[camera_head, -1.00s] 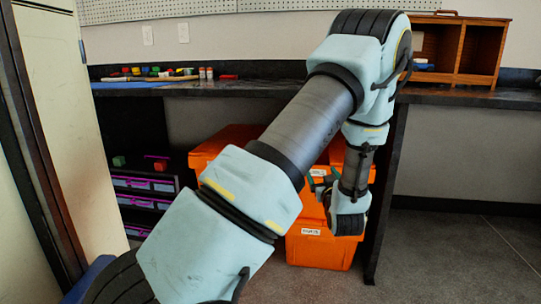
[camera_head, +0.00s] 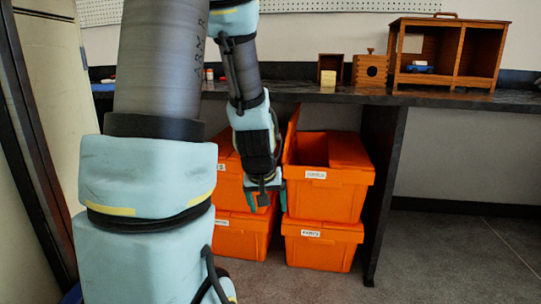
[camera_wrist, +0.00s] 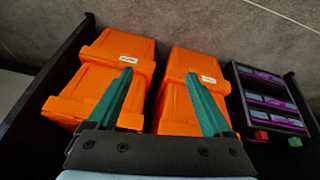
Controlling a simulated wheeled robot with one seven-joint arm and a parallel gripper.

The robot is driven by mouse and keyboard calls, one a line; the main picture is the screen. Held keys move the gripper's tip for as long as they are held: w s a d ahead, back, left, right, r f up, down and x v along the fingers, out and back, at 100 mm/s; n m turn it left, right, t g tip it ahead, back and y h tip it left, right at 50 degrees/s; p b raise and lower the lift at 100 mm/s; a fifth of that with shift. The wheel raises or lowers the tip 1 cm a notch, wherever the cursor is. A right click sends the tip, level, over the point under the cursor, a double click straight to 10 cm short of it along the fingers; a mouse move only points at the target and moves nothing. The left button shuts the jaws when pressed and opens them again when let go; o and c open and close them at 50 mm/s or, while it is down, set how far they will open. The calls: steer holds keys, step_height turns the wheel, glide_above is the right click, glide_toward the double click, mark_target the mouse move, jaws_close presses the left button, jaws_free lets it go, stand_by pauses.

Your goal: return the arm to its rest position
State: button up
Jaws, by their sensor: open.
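My arm stands in front of the workbench in the head view, its upper links rising out of the top of the picture. My gripper (camera_head: 265,199) hangs down in front of the stacked orange bins (camera_head: 330,188). In the wrist view my gripper (camera_wrist: 165,105) shows two green fingers set wide apart with nothing between them. The orange bins (camera_wrist: 92,100) lie beyond the fingers. I cannot tell whether the gripper touches a bin.
A dark workbench (camera_head: 470,99) carries a wooden box with shelves (camera_head: 455,35) and smaller wooden boxes (camera_head: 370,71). A pale cabinet (camera_head: 45,130) stands close at the left. A dark drawer unit (camera_wrist: 268,98) is beside the bins. The floor (camera_head: 450,250) at right is clear.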

steer(key=s+a+r+g+y, duration=0.1)
steer(key=s+a+r+g, duration=0.15)
steer(key=s+a, duration=0.5)
steer(key=w+d+p+v, duration=0.1)
steer(key=w+p+v, duration=0.1)
steer(key=p+v, duration=1.6)
steer(key=w+d+r+p+v, duration=0.1)
steer(key=w+p+v, duration=0.2)
steer(key=p+v, duration=1.5)
steer(key=shift+r+m+g+p, duration=0.35)
steer(key=shift+r+m+p, duration=0.05)
steer(key=shift+p, duration=0.75)
steer(key=shift+w, duration=0.1)
steer(key=shift+c, duration=0.3)
